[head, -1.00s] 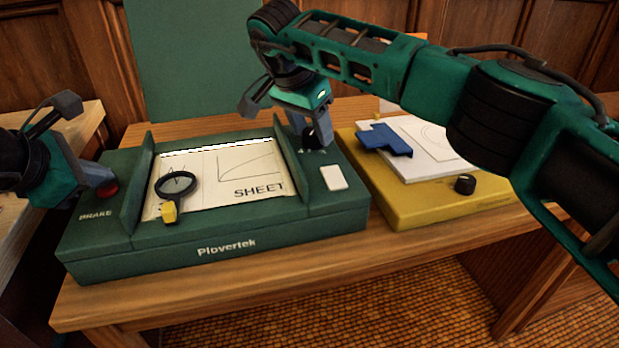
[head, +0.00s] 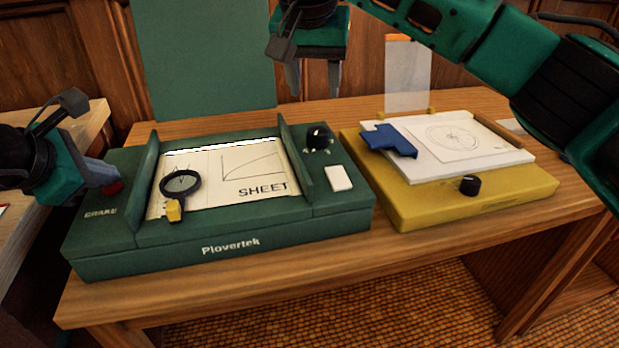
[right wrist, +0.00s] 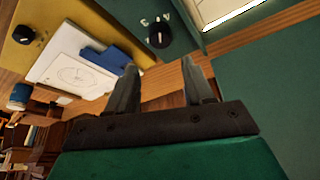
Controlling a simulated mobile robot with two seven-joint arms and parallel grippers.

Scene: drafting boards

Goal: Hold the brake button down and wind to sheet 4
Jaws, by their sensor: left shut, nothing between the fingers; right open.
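The green Plovertek board (head: 180,256) stands on the wooden table with a paper window (head: 237,180) showing a curve and the word SHEET; no sheet number is readable. The red brake button (head: 113,187) is at its left, above the BRAKE label. My left gripper (head: 112,180) is shut and empty, its tip on or just over the button; I cannot tell how far it is pressed. The black winding knob (head: 318,137) is at the board's right and also shows in the right wrist view (right wrist: 158,36). My right gripper (head: 314,78) is open and empty, raised above and behind the knob.
A magnifier (head: 179,184) with a yellow handle lies over the paper. A white card (head: 338,178) is on the board's right side. A yellow board (head: 420,208) to the right carries a white pad, a blue piece (head: 388,140) and a black knob (head: 469,185).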

